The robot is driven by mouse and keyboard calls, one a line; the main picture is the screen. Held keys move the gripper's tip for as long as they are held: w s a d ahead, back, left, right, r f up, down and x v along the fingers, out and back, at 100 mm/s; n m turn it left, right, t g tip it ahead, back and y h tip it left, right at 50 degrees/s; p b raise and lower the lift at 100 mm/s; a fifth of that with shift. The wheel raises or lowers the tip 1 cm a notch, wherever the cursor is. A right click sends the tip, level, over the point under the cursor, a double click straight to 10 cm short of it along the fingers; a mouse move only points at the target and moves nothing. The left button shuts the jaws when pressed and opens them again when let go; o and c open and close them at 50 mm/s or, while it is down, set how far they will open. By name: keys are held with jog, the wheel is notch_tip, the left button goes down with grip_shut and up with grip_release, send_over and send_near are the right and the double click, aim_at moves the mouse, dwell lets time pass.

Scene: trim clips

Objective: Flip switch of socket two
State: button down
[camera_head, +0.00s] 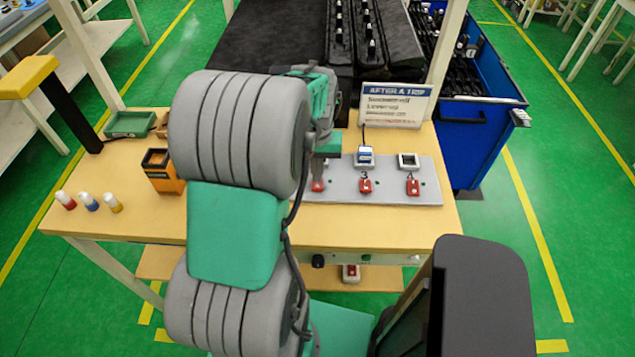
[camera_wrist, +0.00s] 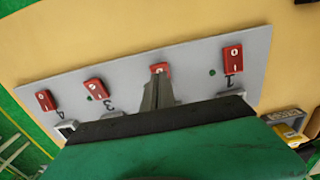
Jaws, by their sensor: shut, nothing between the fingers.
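A grey panel (camera_head: 440,190) on the bench carries a row of red rocker switches, also seen in the wrist view (camera_wrist: 190,55). The switch of socket two (camera_wrist: 160,68) is between those numbered 3 (camera_wrist: 96,88) and 1 (camera_wrist: 233,55). It also shows in the head view (camera_head: 318,186), just below my gripper (camera_head: 319,168). My gripper is shut and empty. In the wrist view its fingertips (camera_wrist: 158,78) overlap the lower part of switch two; I cannot tell whether they touch it. Socket two itself is hidden behind my gripper, and switch one is hidden in the head view.
A blue-and-white plug (camera_head: 365,155) sits at socket three; socket four (camera_head: 408,161) looks empty. A sign (camera_head: 396,105) stands behind the panel. An orange box (camera_head: 162,172) and several capped cylinders (camera_head: 90,201) stand on the left.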

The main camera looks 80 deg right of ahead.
aim_at(317, 185)
jog(key=shift+f+b, duration=0.9)
jog(key=shift+f, duration=0.5)
dwell(0.5)
jog(key=shift+r, duration=0.15)
notch_tip(317, 185, up, 7)
jog(key=p, duration=0.5)
